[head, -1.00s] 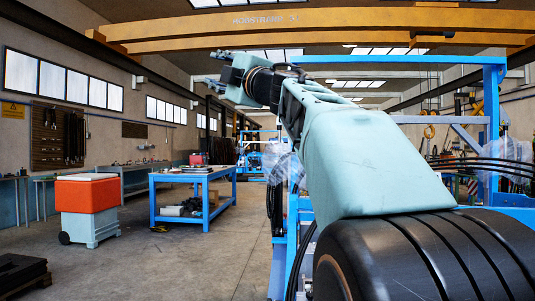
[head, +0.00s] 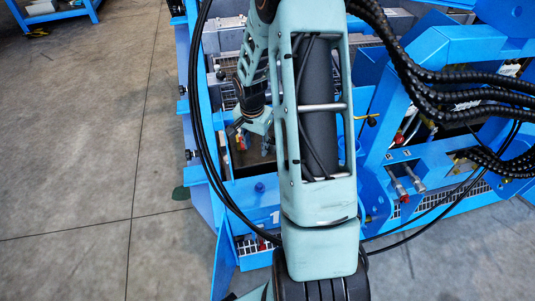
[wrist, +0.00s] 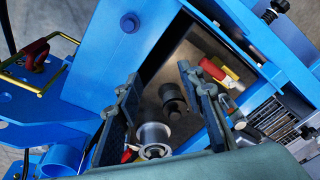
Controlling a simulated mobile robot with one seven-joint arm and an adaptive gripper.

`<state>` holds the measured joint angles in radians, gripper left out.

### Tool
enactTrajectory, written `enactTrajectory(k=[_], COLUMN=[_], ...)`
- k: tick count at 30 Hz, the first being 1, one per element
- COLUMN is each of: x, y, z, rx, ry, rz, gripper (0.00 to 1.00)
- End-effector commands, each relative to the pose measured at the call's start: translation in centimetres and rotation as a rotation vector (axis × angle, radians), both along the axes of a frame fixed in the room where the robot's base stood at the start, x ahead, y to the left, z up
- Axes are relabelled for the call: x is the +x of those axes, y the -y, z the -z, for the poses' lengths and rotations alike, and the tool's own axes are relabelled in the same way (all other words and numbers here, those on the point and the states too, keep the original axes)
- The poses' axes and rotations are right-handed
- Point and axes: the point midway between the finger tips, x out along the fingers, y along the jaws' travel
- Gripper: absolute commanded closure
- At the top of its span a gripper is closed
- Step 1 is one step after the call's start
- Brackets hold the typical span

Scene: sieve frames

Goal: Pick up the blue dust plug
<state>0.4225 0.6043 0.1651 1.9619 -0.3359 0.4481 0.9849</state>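My gripper (wrist: 158,82) is open in the wrist view, its two dark fingers apart and nothing clamped between them. It points down into an open, blue-walled bay with a brown floor. A small dark blue round knob (wrist: 130,22) sits on the blue frame beyond the left finger; it also shows in the head view (head: 259,187). I cannot tell whether it is the dust plug. A dark cylinder (wrist: 172,97) and a silver round fitting (wrist: 153,139) lie below and between the fingers. In the head view, my arm partly hides the bay.
A red and yellow piece (wrist: 218,71) lies by the bay's right side. A yellow wire handle with a red part (wrist: 38,54) stands at left. Black hoses (head: 450,95) cross the right of the blue frame, near two metal couplings (head: 408,185). Open floor (head: 80,150) lies left.

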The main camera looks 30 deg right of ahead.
Motion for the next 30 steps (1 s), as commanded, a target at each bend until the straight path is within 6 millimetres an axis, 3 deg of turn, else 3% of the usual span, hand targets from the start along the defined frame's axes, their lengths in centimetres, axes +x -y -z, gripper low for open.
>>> enactTrajectory(k=[1, 3, 6, 12, 19, 30], x=[-2.1, -4.1, -5.3, -5.4, -5.3, -5.4], y=[-1.0, -2.1, -2.8, -2.8, -2.7, -2.5], z=[1.0, 2.0, 3.6, 6.9, 8.6, 13.2], rx=[0.042, 0.08, 0.104, 0.103, 0.101, 0.102], ry=[-0.051, -0.101, -0.132, -0.134, -0.132, -0.13], rz=[0.046, 0.094, 0.123, 0.122, 0.121, 0.122], gripper=[0.64, 0.64, 0.64, 0.64, 0.64, 0.64])
